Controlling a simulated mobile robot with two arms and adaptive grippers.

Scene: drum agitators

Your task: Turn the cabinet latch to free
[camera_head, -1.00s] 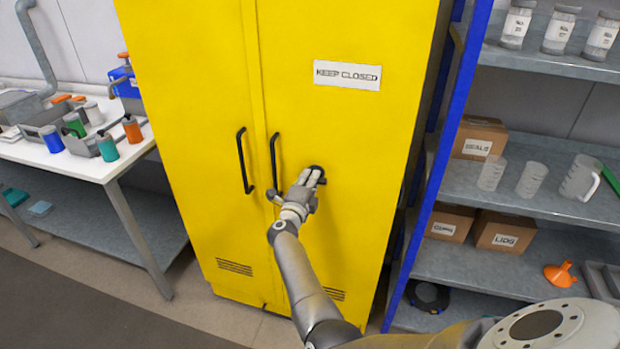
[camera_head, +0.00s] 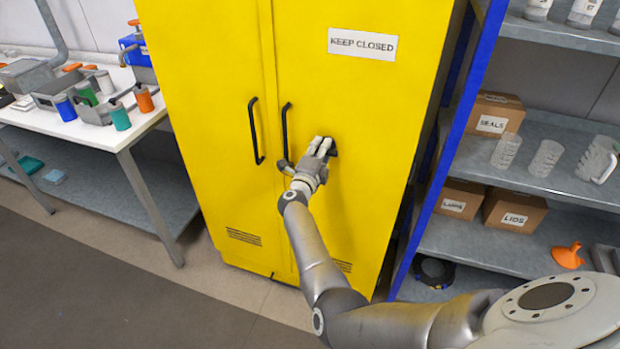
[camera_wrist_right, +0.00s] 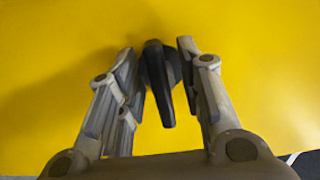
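The tall yellow cabinet (camera_head: 215,90) stands ahead with both doors closed. Its black latch (camera_head: 333,151) is on the right door, mostly hidden behind my right gripper (camera_head: 325,146) in the head view. In the right wrist view the latch (camera_wrist_right: 160,85) points downward with a slight tilt. The fingers of my right gripper (camera_wrist_right: 157,48) are apart, one on each side of the latch's upper part. I cannot tell whether they touch it. My left gripper is not in view.
Two black door handles, the left (camera_head: 256,130) and right (camera_head: 285,135), flank the door seam. A blue-framed shelf (camera_head: 450,145) with boxes and jugs stands close on the right. A workbench (camera_head: 75,137) with bottles is on the left. The floor in front is clear.

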